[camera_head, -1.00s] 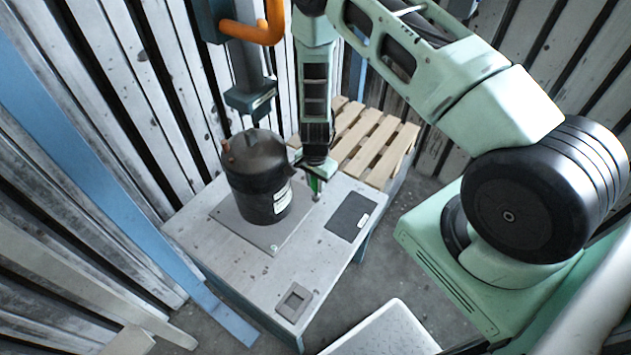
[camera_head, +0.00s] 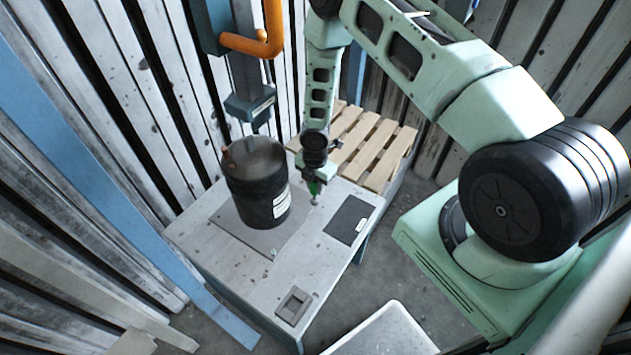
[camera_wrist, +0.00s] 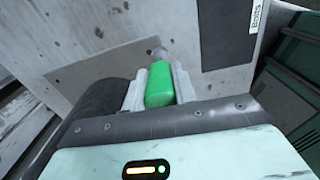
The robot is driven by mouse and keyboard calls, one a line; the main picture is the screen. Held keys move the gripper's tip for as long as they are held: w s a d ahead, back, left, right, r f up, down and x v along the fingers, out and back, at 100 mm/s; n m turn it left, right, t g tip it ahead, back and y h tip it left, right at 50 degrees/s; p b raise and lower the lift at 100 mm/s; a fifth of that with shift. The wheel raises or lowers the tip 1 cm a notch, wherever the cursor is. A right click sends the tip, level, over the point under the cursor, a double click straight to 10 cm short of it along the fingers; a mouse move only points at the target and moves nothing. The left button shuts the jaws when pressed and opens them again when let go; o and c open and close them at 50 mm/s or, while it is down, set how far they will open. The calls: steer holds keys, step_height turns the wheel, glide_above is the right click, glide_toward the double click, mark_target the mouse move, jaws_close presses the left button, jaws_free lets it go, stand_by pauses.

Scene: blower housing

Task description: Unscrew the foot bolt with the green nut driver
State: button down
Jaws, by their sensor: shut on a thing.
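The green nut driver (camera_wrist: 159,88) is clamped between both fingers of my gripper (camera_wrist: 160,84) in the wrist view, its grey socket end (camera_wrist: 158,53) pointing away over the table. In the head view my gripper (camera_head: 316,180) is just right of the black blower housing (camera_head: 258,185), with a bit of the green handle showing under it. The housing stands upright on a grey base plate (camera_head: 272,246). It also shows as a dark curved side in the wrist view (camera_wrist: 98,98). I cannot make out the foot bolt. I cannot tell whether the socket touches anything.
The table (camera_head: 225,255) has a dark mat (camera_head: 349,219) right of my gripper and a small square tray (camera_head: 294,304) at its front. A wooden pallet (camera_head: 375,145) lies behind. A blue-grey column with an orange pipe (camera_head: 262,45) stands behind the housing.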

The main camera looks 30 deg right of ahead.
steer(key=shift+r+n, duration=0.1)
steer(key=shift+n, duration=0.7)
steer(key=c, duration=1.7)
jaws_free()
jaws_close()
steer(key=shift+r+p, duration=3.4)
steer(key=shift+r, duration=0.6)
steer(key=shift+f, duration=0.1)
